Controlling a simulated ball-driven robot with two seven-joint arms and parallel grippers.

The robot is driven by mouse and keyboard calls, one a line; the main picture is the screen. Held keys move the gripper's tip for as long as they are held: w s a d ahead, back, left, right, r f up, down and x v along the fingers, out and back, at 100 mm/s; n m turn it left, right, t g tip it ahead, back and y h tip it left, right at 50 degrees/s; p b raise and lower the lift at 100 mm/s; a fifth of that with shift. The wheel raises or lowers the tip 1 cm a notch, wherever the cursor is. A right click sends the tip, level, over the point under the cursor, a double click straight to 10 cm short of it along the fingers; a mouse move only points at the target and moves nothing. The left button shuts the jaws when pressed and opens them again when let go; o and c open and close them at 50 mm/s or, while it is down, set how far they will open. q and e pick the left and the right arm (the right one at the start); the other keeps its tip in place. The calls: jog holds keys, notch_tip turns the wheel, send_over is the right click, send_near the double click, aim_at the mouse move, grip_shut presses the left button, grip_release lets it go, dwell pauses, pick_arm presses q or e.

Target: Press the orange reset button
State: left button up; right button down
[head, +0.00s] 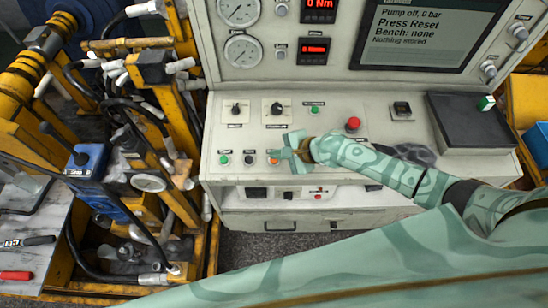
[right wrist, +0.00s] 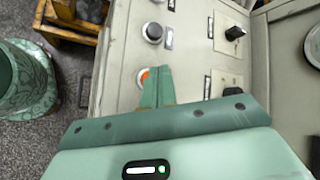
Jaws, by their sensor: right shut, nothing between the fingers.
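The orange reset button (head: 272,159) is on the lower row of the grey control panel (head: 380,130), just left of my right gripper (head: 281,154) in the head view. The right gripper is shut and empty, its fingers pointing at the panel. In the right wrist view the orange button (right wrist: 143,75) shows beside the left edge of the shut fingertips (right wrist: 159,70), partly hidden by them. I cannot tell whether the fingertips touch it. The screen (head: 428,32) reads "Pump off, 0 bar" and "Press Reset". My left gripper is not in view.
A green button (head: 224,159) and a black button (head: 249,159) sit left of the orange one. Two black knobs (head: 277,108) are above. A red mushroom button (head: 353,123) is to the right. Yellow machinery with hoses (head: 150,110) stands close on the left.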

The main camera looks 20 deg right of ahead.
jog(key=shift+f, duration=0.1)
dwell(0.3)
jog(key=shift+f, duration=0.35)
jog(key=shift+w+f+b, duration=0.1)
jog(key=shift+f+b, duration=0.25)
dwell(0.6)
jog(key=shift+r, duration=0.1)
jog(key=shift+r+p, duration=0.7)
jog(key=shift+p, duration=0.35)
jog(key=r+p, duration=0.2)
jog(key=p, duration=0.1)
jog(key=s+r+p, duration=0.1)
jog(key=r+p, duration=0.2)
jog(key=shift+a, duration=0.1)
